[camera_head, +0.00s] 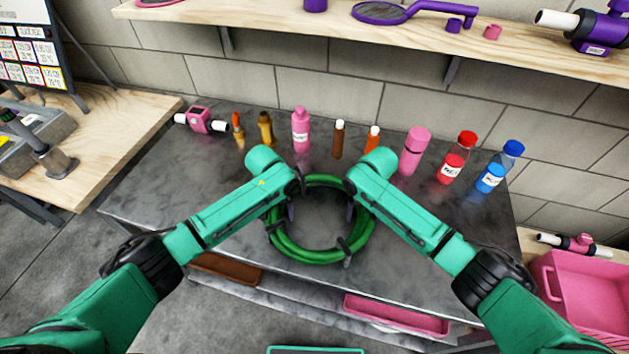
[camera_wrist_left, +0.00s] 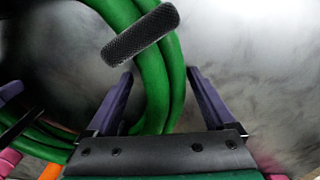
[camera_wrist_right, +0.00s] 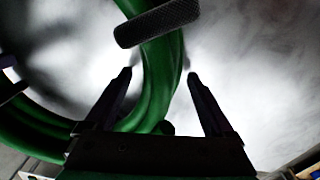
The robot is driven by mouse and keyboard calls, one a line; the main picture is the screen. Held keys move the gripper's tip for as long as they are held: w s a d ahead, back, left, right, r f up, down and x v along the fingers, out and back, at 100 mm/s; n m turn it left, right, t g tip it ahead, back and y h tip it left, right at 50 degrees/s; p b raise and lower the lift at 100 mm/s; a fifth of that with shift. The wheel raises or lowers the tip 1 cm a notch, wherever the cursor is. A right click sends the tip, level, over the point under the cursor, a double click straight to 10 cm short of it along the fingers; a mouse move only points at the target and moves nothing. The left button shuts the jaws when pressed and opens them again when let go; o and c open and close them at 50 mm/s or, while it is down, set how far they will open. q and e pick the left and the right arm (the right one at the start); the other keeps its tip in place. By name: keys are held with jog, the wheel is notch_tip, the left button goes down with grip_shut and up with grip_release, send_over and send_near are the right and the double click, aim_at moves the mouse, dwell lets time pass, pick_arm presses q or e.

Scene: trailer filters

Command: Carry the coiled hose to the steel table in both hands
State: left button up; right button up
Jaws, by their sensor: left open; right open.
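The green coiled hose (camera_head: 310,256) lies on the dark grey steel table (camera_head: 150,190), bound with black ties. My left gripper (camera_head: 288,208) is at the left side of the coil and my right gripper (camera_head: 350,210) is at its right side. In the left wrist view the open fingers stand on either side of the hose strands (camera_wrist_left: 155,85), with a dark textured tie across them. In the right wrist view the open fingers also stand on either side of the hose (camera_wrist_right: 158,90). I cannot tell whether any finger touches the hose.
Several bottles, such as a pink bottle (camera_head: 300,130) and a blue-capped bottle (camera_head: 500,167), stand along the table's back. A pink device (camera_head: 203,120) sits at the back left. A wooden shelf (camera_head: 400,38) hangs above. A pink crate (camera_head: 580,290) stands at right.

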pick_arm(q)
notch_tip(320, 180, up, 11)
jog(key=shift+r, duration=0.3)
pick_arm(e)
jog(key=shift+r, duration=0.15)
notch_tip(320, 180, up, 12)
jog(key=shift+f, duration=0.1)
pick_arm(q)
notch_tip(320, 180, up, 7)
jog(key=p, duration=0.9)
pick_arm(e)
notch_tip(320, 180, up, 9)
jog(key=shift+r, duration=0.2)
pick_arm(q)
jog(key=shift+r+p, duration=0.4)
jog(key=shift+p, duration=0.25)
pick_arm(e)
notch_tip(320, 180, up, 7)
